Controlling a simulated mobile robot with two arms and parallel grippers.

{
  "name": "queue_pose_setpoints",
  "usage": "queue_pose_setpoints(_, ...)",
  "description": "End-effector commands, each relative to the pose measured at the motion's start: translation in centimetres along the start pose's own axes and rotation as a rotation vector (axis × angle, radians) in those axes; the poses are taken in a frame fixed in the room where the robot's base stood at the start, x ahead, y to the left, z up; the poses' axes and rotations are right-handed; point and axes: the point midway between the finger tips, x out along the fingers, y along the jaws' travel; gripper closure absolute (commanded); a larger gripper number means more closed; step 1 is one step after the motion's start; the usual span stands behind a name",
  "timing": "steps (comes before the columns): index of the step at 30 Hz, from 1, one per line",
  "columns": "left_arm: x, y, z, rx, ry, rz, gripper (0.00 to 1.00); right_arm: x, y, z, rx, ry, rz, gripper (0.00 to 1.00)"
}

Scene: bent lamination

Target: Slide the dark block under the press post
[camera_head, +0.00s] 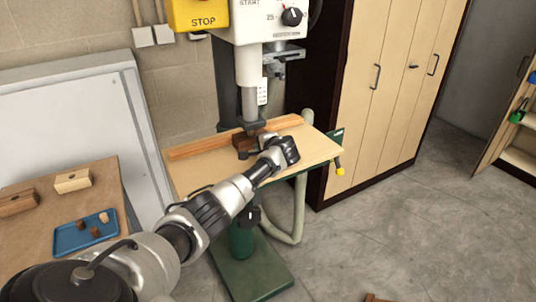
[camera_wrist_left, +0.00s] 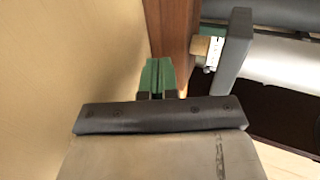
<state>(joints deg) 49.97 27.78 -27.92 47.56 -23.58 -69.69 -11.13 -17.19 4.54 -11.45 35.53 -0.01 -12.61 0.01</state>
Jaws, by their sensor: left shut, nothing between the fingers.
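The dark block (camera_head: 243,143) sits on the press table just in front of the wooden fence. The press post (camera_head: 250,104) hangs down with its grey foot close above the block; I cannot tell whether the block is fully beneath it. My left gripper (camera_head: 265,139) is low over the table, to the right of the block, and partly hides it. In the left wrist view my left gripper (camera_wrist_left: 160,72) is shut and empty. Its green-tipped fingers point at a reddish-brown wooden face (camera_wrist_left: 171,30); contact is unclear. My right gripper is not in view.
The light wooden press table (camera_head: 312,148) is clear on its right side. The long fence (camera_head: 200,146) runs along its back. A side table at left holds a blue tray (camera_head: 68,238) with small pieces, and two wooden blocks (camera_head: 73,181). Tall cabinets (camera_head: 385,90) stand at right.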

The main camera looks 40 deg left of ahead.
Motion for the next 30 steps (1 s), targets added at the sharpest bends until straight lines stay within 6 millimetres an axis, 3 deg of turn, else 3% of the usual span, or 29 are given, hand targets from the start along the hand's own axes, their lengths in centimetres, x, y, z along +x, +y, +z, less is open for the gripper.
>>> queue_pose_setpoints(1, -0.7, -0.2, 0.0, 0.001, 0.0, 0.002, 1.0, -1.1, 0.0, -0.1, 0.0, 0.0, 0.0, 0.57)
queue_pose_setpoints(18, -5.9, 1.7, 0.0, 0.001, 0.001, 0.002, 1.0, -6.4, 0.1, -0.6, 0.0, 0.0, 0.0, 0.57)
queue_pose_setpoints(30, -6.7, 2.4, 0.0, -0.001, -0.001, 0.0, 1.0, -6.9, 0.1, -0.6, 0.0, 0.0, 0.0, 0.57)
